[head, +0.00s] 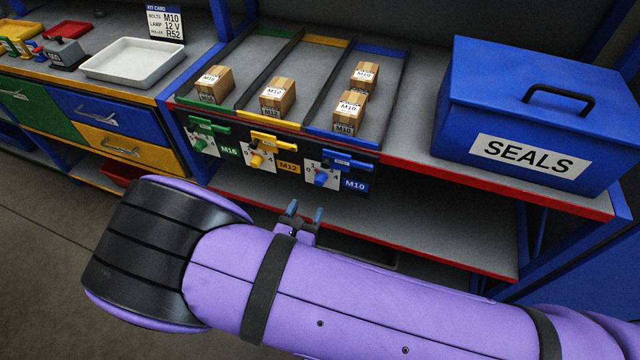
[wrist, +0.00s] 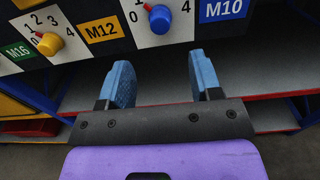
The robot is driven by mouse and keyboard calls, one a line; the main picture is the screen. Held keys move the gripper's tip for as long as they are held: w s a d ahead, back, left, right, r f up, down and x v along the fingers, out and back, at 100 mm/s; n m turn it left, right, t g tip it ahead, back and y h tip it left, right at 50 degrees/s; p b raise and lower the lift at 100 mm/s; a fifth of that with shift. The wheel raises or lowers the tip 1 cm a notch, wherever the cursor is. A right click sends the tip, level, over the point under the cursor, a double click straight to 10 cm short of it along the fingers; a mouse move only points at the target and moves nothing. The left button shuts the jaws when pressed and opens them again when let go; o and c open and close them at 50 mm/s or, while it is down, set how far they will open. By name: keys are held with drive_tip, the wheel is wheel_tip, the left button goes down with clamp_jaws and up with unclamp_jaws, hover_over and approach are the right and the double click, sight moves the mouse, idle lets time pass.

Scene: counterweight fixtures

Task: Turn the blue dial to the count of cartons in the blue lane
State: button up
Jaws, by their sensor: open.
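The blue dial (head: 320,178) is a knob on a white numbered plate below the blue lane, beside the M10 label; it also shows at the top of the wrist view (wrist: 160,18). Its exact setting is hard to read. The blue lane (head: 381,51) holds two visible cartons marked M10, a rear one (head: 364,76) and a front one (head: 349,113). My gripper (head: 304,212) is open and empty, below and in front of the blue dial, not touching it. In the wrist view its two blue fingers (wrist: 162,72) stand apart below the dial.
A yellow dial (head: 256,160) and a green dial (head: 200,144) sit to the left, under lanes with one carton each. A blue SEALS box (head: 545,110) stands at right. A red-edged lower shelf (head: 440,235) lies below the dials.

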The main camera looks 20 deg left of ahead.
sight(318, 184)
drive_tip(key=w, duration=0.9)
drive_tip(key=shift+d, duration=0.35)
drive_tip(key=c, duration=0.9)
